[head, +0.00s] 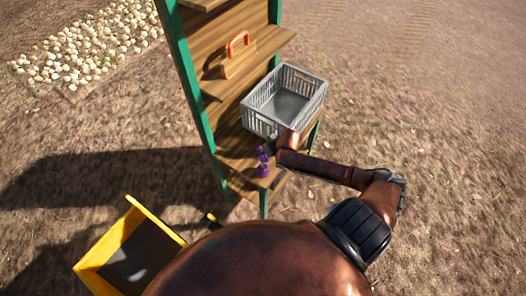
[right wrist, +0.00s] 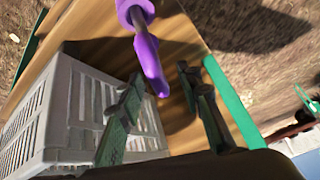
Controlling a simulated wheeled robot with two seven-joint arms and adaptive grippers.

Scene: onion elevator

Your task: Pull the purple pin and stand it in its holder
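The purple pin (head: 262,154) shows at the front edge of the lower wooden shelf in the head view, small, with purple also directly below it at the shelf edge. I cannot tell pin from holder there. In the right wrist view a purple piece (right wrist: 149,58) with a thicker collar at the top reaches down between my fingers. My right gripper (right wrist: 160,73) is open, one finger on each side of it, with visible gaps. In the head view my right gripper (head: 270,145) is beside the purple parts, mostly hidden by its arm. My left gripper is not in view.
A grey slatted crate (head: 304,103) stands right behind my right gripper and fills the left of the wrist view (right wrist: 75,110). A green-posted wooden frame (head: 186,75) holds a block with an orange handle (head: 238,43). A yellow bin (head: 97,258) stands lower left. Onions (head: 85,50) lie far left.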

